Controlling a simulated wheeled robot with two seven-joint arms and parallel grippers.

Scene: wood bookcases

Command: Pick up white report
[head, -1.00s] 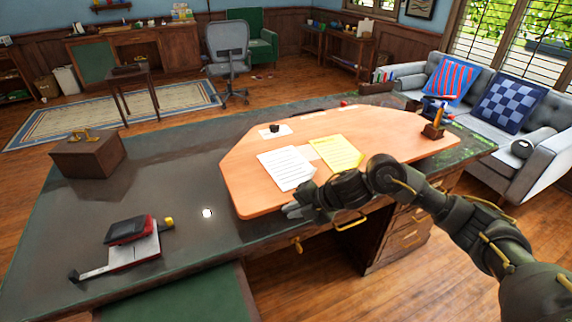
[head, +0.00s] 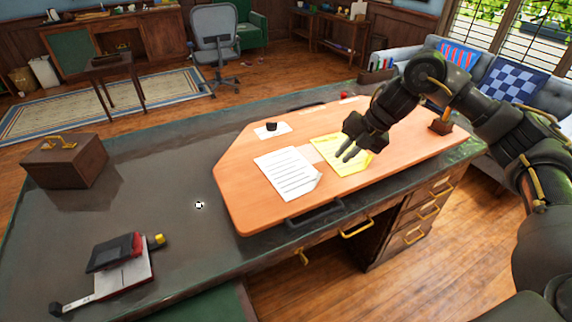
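The white report (head: 285,174) is a printed white sheet on the orange desk board, left of the yellow sheet (head: 338,160). Its lower right corner looks slightly bent up. My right gripper (head: 344,153) is over the yellow sheet, to the right of the white report and apart from it. Its two fingers are spread, with nothing between them. My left gripper is out of view.
The orange board (head: 238,190) lies on a dark desk (head: 150,190). A small black object (head: 271,126) sits on a white card behind the report. A wooden box (head: 65,165) and a red-black device (head: 116,252) are at the left. The desk around the device is mostly clear.

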